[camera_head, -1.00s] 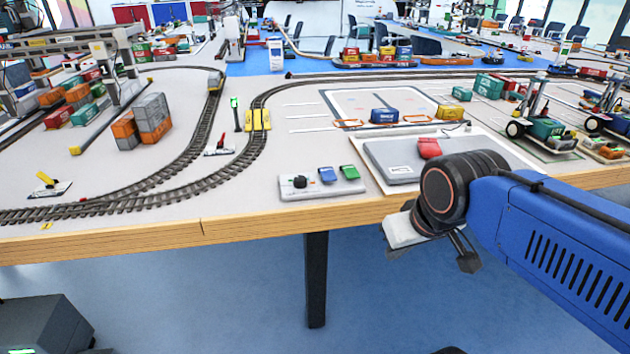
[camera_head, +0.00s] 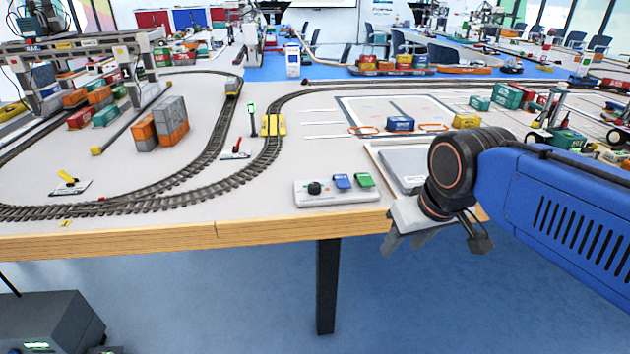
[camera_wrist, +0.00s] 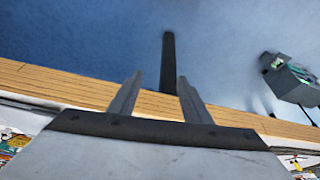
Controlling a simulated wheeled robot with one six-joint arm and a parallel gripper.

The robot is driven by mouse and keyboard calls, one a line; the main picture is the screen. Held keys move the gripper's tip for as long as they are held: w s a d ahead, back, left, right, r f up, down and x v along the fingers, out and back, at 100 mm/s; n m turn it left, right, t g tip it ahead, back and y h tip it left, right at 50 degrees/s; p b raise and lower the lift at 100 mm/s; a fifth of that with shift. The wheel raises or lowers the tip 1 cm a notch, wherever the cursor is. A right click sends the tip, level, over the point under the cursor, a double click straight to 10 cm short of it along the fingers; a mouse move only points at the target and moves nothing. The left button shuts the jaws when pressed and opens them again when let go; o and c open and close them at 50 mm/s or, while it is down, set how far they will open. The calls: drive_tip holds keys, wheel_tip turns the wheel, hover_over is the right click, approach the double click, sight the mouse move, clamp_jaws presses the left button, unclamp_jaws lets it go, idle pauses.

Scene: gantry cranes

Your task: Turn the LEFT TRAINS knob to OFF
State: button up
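A round black knob (camera_head: 314,188) sits at the left end of a pale control panel (camera_head: 335,199) near the table's front edge. A blue switch (camera_head: 342,181) and a green switch (camera_head: 364,180) are beside it on the right. The panel's lettering is too small to read, so I cannot tell the knob's setting. My gripper (camera_head: 403,243) hangs just off the table's front edge, right of and lower than the panel in the picture, touching nothing visible. In the wrist view its two fingers (camera_wrist: 158,88) are apart with nothing between them. The knob is not visible there.
The wooden table edge (camera_head: 120,242) runs across in front. Curved train track (camera_head: 200,185) and a small lever plate (camera_head: 235,154) lie left of the panel. A grey tray (camera_head: 402,172) lies to its right, partly hidden by my arm. A dark box (camera_head: 45,325) stands on the floor.

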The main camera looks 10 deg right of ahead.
drive_tip(key=w+a+r+n+g, duration=0.2)
drive_tip(key=w+a+r, duration=0.3)
drive_tip(key=w+r, duration=0.75)
drive_tip(key=n+g, duration=0.1)
drive_tip(key=g, duration=0.1)
approach(315, 185)
wheel_tip(315, 185, down, 8)
drive_tip(key=shift+w+f, duration=0.15)
drive_tip(key=shift+w, duration=0.05)
drive_tip(key=c, duration=1)
drive_tip(key=shift+c, duration=0.2)
